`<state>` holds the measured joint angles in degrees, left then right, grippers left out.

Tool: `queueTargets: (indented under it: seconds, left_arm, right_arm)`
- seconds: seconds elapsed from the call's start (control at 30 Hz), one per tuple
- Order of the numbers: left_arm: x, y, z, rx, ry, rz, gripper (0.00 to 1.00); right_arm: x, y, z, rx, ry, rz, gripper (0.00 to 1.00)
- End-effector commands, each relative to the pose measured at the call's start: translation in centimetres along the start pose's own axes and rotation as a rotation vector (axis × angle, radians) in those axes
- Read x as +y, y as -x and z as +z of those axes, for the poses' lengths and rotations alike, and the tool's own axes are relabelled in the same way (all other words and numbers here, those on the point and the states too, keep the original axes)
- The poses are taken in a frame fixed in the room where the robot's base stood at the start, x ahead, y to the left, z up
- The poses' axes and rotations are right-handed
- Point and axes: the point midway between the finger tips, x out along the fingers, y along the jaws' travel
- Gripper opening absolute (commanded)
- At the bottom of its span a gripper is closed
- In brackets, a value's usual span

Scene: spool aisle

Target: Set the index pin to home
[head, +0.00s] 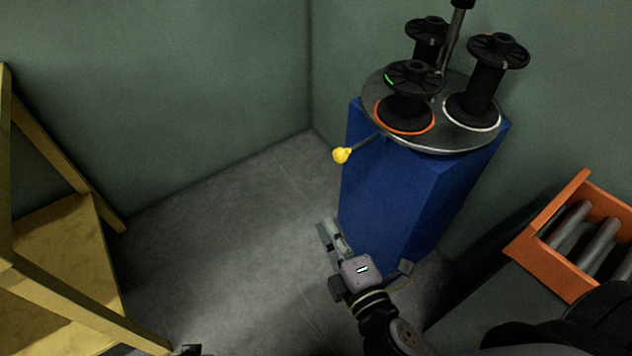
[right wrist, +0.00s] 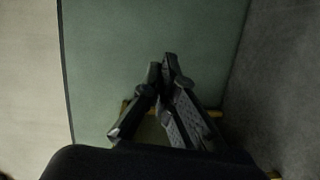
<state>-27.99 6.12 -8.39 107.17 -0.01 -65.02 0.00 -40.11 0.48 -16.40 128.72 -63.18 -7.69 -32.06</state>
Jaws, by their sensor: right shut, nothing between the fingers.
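The index pin shows in the head view as a yellow knob (head: 341,155) on a thin dark rod. It sticks out to the left from under the round turntable (head: 445,148) on top of the blue pedestal (head: 385,190). My right gripper (head: 327,228) is below the knob, clear of it, in front of the pedestal's lower left side. Its fingers are shut with nothing between them. The right wrist view shows the same fingers (right wrist: 167,62) together against a green wall; the knob is not seen there.
Several black spools (head: 487,85) stand on the turntable around a central post. A yellow frame with shelf (head: 60,240) stands at left. An orange crate of grey rollers (head: 545,262) is at right. The grey floor (head: 230,230) between frame and pedestal is clear.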

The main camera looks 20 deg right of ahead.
Motion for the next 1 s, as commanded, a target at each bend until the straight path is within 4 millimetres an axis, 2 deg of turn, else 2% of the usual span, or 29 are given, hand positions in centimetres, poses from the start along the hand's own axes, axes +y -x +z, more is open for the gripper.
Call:
queueTargets:
  seconds: [0.1, 0.2, 0.63, 0.87, 1.0]
  left_arm:
    - [0.0, 0.5, -0.4, 0.008, 0.001, -0.001, 0.48]
    - [-0.1, 0.9, -0.6, 0.010, 0.002, -0.001, 0.48]
    - [-0.1, 0.9, -0.5, 0.008, 0.001, -0.001, 0.48]
    - [0.1, -1.4, 0.7, -0.011, -0.001, 0.001, 0.48]
    - [0.2, -3.4, 2.0, -0.022, -0.003, 0.002, 0.48]
  right_arm:
    - [2.3, 0.5, 0.3, -0.009, 0.054, 0.060, 0.00]
    - [3.5, 0.7, 0.3, -0.013, 0.077, 0.082, 0.00]
    - [3.9, 0.5, 0.3, -0.013, 0.081, 0.088, 0.00]
    - [4.2, -1.4, 0.3, -0.010, 0.082, 0.090, 0.00]
    - [4.5, -3.7, 0.3, -0.011, 0.083, 0.091, 0.00]
